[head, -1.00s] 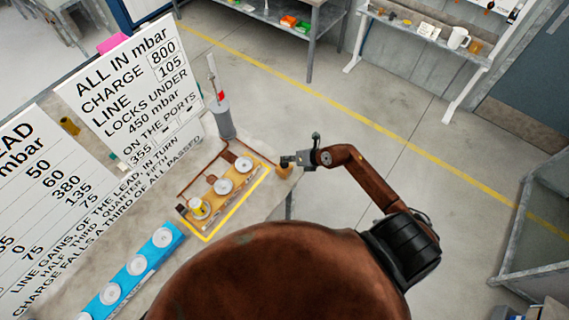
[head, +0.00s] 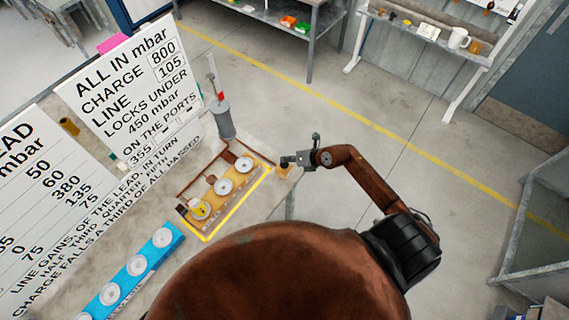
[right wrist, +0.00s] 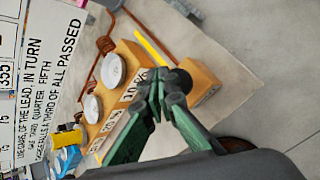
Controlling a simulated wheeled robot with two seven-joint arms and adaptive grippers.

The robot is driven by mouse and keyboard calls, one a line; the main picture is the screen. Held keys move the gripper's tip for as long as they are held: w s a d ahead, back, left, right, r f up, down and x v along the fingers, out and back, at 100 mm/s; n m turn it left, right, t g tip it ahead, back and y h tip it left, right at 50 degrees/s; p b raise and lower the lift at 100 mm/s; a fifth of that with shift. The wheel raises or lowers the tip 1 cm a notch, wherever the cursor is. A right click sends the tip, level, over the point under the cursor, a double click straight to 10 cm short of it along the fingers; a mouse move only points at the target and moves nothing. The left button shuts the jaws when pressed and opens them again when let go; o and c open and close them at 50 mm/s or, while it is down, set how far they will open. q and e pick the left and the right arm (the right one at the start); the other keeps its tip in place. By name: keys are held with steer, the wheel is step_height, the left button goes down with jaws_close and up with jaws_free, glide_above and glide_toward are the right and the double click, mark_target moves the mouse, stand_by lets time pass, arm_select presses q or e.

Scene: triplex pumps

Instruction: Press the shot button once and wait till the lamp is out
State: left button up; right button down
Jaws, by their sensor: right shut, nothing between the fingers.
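A small tan block (right wrist: 203,88) with a dark round button (right wrist: 180,80) stands at the end of the orange pump unit; I take it for the shot button. In the head view the tan block (head: 284,173) is partly behind my right gripper (head: 286,162). In the right wrist view the green fingers of my right gripper (right wrist: 163,88) are together and empty, their tips at the button; they partly cover it, and I cannot tell whether they touch it. I cannot make out a lit lamp. My left gripper is not in view.
The orange unit (head: 240,192) carries several white dials and has a yellow outline. A grey cylinder (head: 224,118) with a rod and red mark stands behind it. A blue unit (head: 125,285) lies to the left. Large printed boards (head: 130,85) stand along the bench's left side.

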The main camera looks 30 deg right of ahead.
mark_target(286, 164)
steer(key=shift+f, duration=0.15)
steer(key=shift+f, duration=0.25)
steer(key=shift+f+b, duration=0.55)
steer(key=shift+f, duration=0.25)
stand_by(0.7)
stand_by(0.3)
steer(key=shift+r+p, duration=1.15)
steer(key=shift+r, duration=0.05)
step_height(286, 164, up, 5)
steer(key=p, duration=0.5)
steer(key=shift+r, duration=0.1)
